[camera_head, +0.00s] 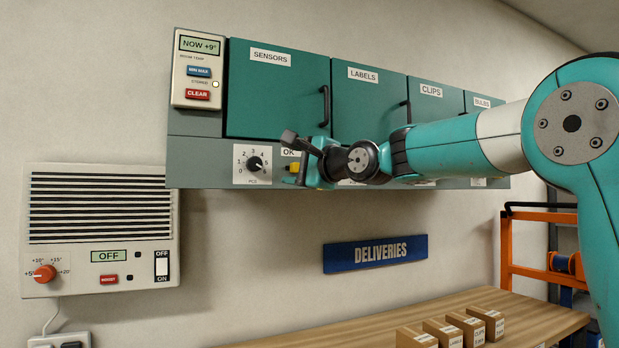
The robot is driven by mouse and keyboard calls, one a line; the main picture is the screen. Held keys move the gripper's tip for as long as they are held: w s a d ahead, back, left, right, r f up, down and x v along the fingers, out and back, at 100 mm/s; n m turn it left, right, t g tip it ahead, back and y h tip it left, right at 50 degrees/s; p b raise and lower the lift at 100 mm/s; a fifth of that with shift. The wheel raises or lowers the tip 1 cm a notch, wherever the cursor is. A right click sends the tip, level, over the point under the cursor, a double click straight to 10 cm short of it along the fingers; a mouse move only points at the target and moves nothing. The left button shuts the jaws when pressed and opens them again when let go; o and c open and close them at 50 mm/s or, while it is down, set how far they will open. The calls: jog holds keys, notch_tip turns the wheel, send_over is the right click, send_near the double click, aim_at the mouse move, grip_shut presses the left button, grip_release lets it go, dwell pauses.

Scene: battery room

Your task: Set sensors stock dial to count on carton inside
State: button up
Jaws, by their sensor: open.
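The sensors cabinet door (277,90) is closed, with a black handle at its right edge, so the inside and any carton in it are hidden. Below it is the sensors stock dial (254,163), a black knob on a white plate numbered from 0 up, marked PCS. Its exact pointer setting is hard to tell. Right of the dial are a partly covered OK label and a yellow button (294,168). My gripper (290,158) is open and empty in front of that button, just right of the dial. I cannot tell whether it touches anything.
Closed labels (367,95), clips (432,110) and bulbs doors continue right. A panel (198,70) reads NOW +9°. A heater unit (100,230) with an orange knob hangs lower left. A deliveries sign (375,254) is above a wooden table (340,332) with several small cartons.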

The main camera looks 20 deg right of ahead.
jog(key=v, duration=0.4)
jog(key=shift+s+d+b, duration=0.1)
jog(key=shift+s+b, duration=0.05)
jog(key=shift+b, duration=0.2)
jog(key=s+a+f+n+g+p, duration=0.1)
jog(key=s+a+f+n+g, duration=0.5)
jog(key=f, duration=0.4)
jog(key=s+a+f+n+g, duration=0.4)
jog(key=s+a+f+n, duration=0.15)
jog(key=s+f, duration=0.35)
jog(key=s+f+n+g+h+p, duration=0.1)
jog(key=s+f+n+g, duration=0.6)
jog(key=s, duration=1.1)
notch_tip(320, 180, down, 7)
jog(key=n+h, duration=0.1)
jog(key=n, duration=0.2)
jog(key=shift+r+n+h, duration=0.2)
jog(key=shift+n+h, duration=0.15)
jog(key=shift+h, duration=0.05)
jog(key=shift+s, duration=0.15)
